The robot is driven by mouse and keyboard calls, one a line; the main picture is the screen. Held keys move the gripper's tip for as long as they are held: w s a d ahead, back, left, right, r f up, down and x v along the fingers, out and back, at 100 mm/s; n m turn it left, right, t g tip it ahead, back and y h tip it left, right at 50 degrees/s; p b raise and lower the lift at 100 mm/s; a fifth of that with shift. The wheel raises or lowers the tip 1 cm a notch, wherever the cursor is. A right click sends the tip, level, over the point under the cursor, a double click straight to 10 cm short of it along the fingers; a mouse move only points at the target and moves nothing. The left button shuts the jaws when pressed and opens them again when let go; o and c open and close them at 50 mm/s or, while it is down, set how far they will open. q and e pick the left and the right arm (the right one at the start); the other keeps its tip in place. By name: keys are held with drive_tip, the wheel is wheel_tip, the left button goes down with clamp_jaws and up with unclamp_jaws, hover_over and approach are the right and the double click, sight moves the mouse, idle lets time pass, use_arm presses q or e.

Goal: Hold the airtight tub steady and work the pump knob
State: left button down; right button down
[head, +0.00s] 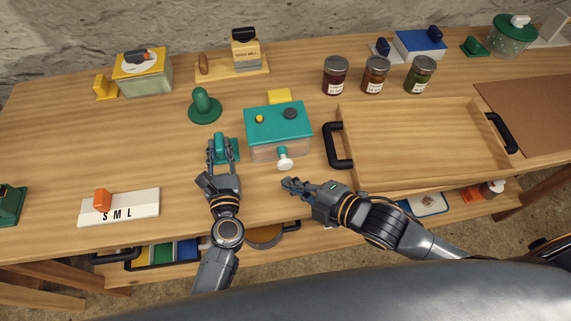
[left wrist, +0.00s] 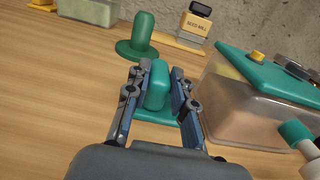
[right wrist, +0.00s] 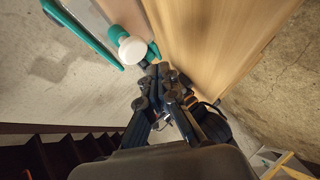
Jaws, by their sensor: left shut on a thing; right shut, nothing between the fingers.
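The airtight tub (head: 262,148), clear with a teal lid (head: 290,122), stands on the bench. Its lid carries a yellow button and a dark round piece. A white pump knob (head: 285,163) on a teal stem sticks out at its front; it also shows in the right wrist view (right wrist: 132,50). My left gripper (head: 220,140) is shut on a teal upright grip (left wrist: 157,86) with a flat teal base, left of the tub. I cannot tell whether that base joins the tub. My right gripper (head: 287,183) is shut and empty, just in front of the knob, seemingly apart from it.
A green knobbed stand (head: 205,106) is behind my left gripper. A wooden tray (head: 420,186) with black handles lies to the right, with jars (head: 335,75) behind it. A white S M L board (head: 118,207) with an orange slider lies left. The bench's far left is mostly clear.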

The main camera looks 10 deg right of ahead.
sight(286, 166)
drive_tip(key=shift+w, duration=0.65)
drive_tip(key=shift+w, duration=0.1)
idle(0.9)
drive_tip(key=shift+w, duration=0.3)
drive_tip(key=shift+w, duration=1.35)
idle(1.4)
drive_tip(key=shift+s, duration=1.75)
drive_tip(key=shift+s, duration=2.55)
